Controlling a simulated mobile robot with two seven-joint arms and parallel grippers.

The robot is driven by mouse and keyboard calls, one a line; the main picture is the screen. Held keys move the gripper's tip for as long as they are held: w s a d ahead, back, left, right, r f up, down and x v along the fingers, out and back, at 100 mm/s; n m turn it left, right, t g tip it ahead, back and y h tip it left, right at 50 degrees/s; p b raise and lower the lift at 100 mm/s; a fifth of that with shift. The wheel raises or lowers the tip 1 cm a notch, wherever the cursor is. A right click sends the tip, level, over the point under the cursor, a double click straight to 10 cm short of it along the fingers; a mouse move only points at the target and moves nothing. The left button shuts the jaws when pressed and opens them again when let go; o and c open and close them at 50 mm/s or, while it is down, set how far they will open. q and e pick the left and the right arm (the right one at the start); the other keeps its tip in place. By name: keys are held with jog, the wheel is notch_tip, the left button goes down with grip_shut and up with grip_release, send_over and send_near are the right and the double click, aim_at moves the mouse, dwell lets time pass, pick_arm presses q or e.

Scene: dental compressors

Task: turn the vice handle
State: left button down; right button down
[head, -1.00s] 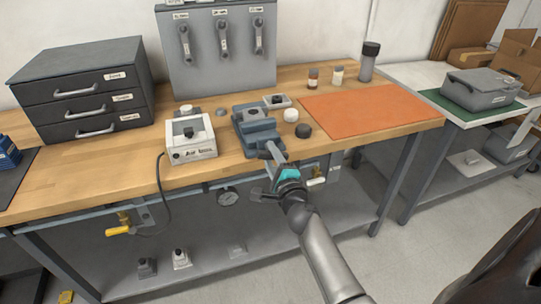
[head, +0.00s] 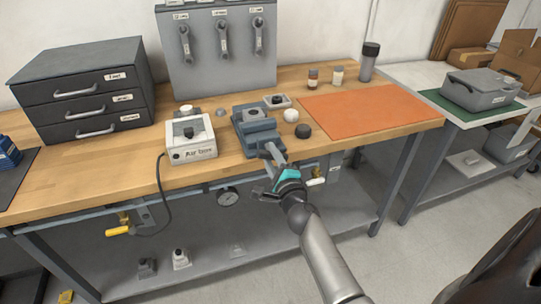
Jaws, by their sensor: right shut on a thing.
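The blue-grey vice (head: 255,130) is mounted at the front edge of the wooden workbench, near the middle of the head view. Its screw end (head: 274,153) sticks out past the bench edge toward me. My right gripper (head: 271,181) is just below and in front of that end, shut on the vice handle. The handle is mostly hidden by the gripper, so its angle is hard to tell. My right arm comes up from the lower right. My left gripper does not show.
A white control box (head: 190,147) with a cable stands left of the vice. A white ball (head: 291,115) and a black knob (head: 303,131) are to its right, beside an orange mat (head: 360,109). A gauge (head: 228,196) and yellow valve (head: 118,231) hang under the bench front.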

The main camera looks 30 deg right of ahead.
jog(key=c, duration=0.7)
grip_release()
jog(key=shift+s, duration=0.1)
jog(key=shift+s+a, duration=0.1)
jog(key=shift+s, duration=0.2)
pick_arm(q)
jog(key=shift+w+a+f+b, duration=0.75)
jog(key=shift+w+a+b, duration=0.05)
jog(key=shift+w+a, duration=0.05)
pick_arm(e)
jog(key=v, duration=1.4)
jog(key=shift+s, duration=0.2)
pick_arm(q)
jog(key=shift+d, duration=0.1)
